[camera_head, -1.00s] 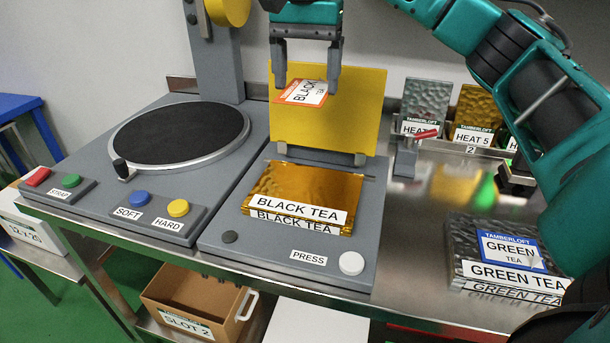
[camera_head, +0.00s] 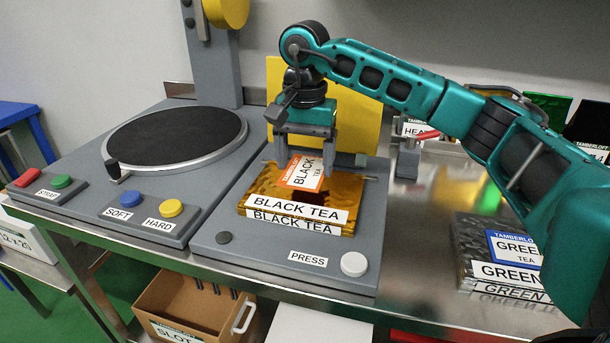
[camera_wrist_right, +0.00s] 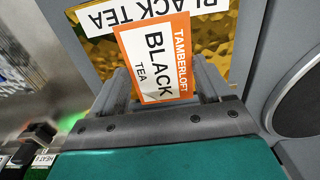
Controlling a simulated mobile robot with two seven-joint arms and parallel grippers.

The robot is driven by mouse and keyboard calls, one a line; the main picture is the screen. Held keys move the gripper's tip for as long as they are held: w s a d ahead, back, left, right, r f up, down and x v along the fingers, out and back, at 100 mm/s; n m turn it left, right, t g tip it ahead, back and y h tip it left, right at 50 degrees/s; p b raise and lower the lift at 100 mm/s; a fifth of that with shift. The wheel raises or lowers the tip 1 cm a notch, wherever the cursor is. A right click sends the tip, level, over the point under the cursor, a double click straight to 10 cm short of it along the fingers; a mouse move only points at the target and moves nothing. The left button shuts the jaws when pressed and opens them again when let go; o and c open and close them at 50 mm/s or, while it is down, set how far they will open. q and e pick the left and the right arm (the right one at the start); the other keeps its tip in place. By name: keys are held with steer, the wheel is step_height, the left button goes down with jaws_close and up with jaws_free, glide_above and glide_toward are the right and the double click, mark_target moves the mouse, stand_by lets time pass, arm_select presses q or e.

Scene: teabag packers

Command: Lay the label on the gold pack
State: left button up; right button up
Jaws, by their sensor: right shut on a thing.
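The gold pack (camera_head: 262,186) with a BLACK TEA strip lies flat on the grey press base. My right gripper (camera_head: 305,166) is shut on the orange-edged white BLACK TEA label (camera_head: 303,172) and holds it over the back middle of the pack. A dark shadow lies on the pack beside the label, which looks slightly above it; contact is unclear. In the right wrist view the label (camera_wrist_right: 158,62) sits between the fingers, in front of the gold pack (camera_wrist_right: 217,50) and its white strip. My left gripper is out of view.
The yellow press lid (camera_head: 365,95) stands upright behind my gripper. The white press button (camera_head: 354,264) is at the front right of the base. A round dark turntable (camera_head: 175,135) is to the left. A silver GREEN TEA pack (camera_head: 470,240) lies right, partly behind my arm.

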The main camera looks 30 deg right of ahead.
mark_target(305, 171)
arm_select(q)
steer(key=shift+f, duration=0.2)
arm_select(e)
steer(key=shift+f, duration=1.75)
steer(key=shift+f+b, duration=0.2)
steer(key=shift+b, duration=0.1)
steer(key=o, duration=0.9)
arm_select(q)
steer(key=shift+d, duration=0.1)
arm_select(e)
steer(key=shift+o, duration=0.2)
steer(key=shift+r, duration=0.15)
steer(key=shift+r, duration=0.25)
arm_select(q)
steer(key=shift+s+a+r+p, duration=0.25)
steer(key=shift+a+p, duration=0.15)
steer(key=shift+p, duration=0.5)
arm_select(e)
step_height(305, 171, up, 12)
steer(key=shift+f, duration=0.2)
